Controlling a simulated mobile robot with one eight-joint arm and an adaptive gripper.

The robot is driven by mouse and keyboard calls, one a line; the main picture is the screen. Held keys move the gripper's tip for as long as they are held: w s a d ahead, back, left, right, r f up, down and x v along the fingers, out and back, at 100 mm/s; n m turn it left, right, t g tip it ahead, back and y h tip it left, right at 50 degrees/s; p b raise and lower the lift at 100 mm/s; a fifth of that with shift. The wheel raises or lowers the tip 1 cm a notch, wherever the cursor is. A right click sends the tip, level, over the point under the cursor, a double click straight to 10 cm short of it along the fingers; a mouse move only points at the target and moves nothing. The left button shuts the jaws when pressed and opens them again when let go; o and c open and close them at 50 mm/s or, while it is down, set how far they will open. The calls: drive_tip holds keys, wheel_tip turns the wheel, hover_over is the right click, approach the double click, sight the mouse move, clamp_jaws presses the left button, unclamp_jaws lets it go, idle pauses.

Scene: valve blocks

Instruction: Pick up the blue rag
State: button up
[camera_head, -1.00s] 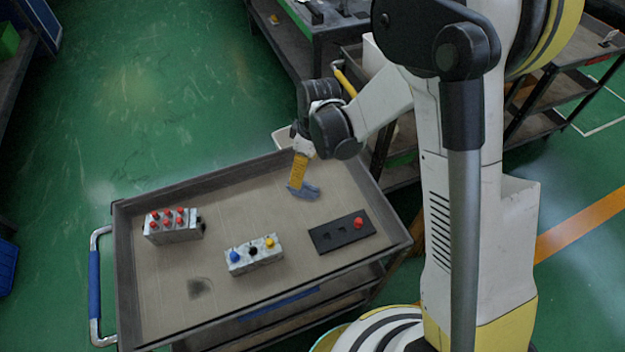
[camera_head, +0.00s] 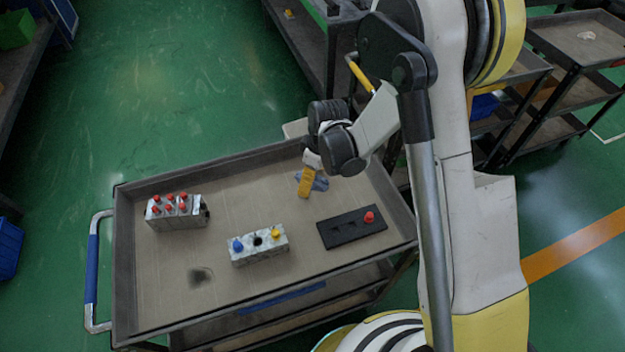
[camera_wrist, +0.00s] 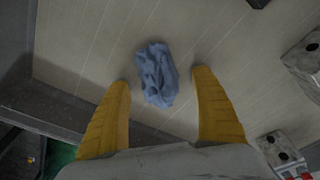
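The blue rag (camera_wrist: 157,75) is a crumpled grey-blue cloth lying on the cart's tray (camera_head: 160,285). In the wrist view it lies between and just beyond the tips of my gripper's two yellow fingers (camera_wrist: 162,80), with a gap to each side. The fingers are spread wide and hold nothing.
A grey block with red knobs (camera_head: 176,212) stands at the tray's left. A block with blue, black and yellow knobs (camera_head: 258,246) stands in the middle. A black plate with one red knob (camera_head: 352,227) lies at the right. The tray has a raised rim.

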drive_tip(key=c, duration=1.1)
drive_tip(key=shift+c, duration=0.2)
drive_tip(key=shift+r, duration=0.1)
drive_tip(key=shift+r, duration=0.2)
wheel_tip(320, 180, up, 4)
drive_tip(key=shift+f+p, duration=0.1)
drive_tip(key=shift+p, duration=1.05)
drive_tip(key=s+d+r+p, duration=0.1)
drive_tip(key=d+r, duration=0.1)
drive_tip(key=d, duration=0.1)
drive_tip(key=s+d+r+p, duration=0.1)
drive_tip(key=d+r, duration=0.1)
drive_tip(key=d, duration=0.2)
drive_tip(key=s+d+r+p, duration=0.1)
drive_tip(key=d+r, duration=0.1)
drive_tip(key=d, duration=0.2)
drive_tip(key=shift+d+r+p, duration=0.1)
drive_tip(key=shift+r+p, duration=0.2)
drive_tip(key=o, duration=0.4)
drive_tip(key=c, duration=0.5)
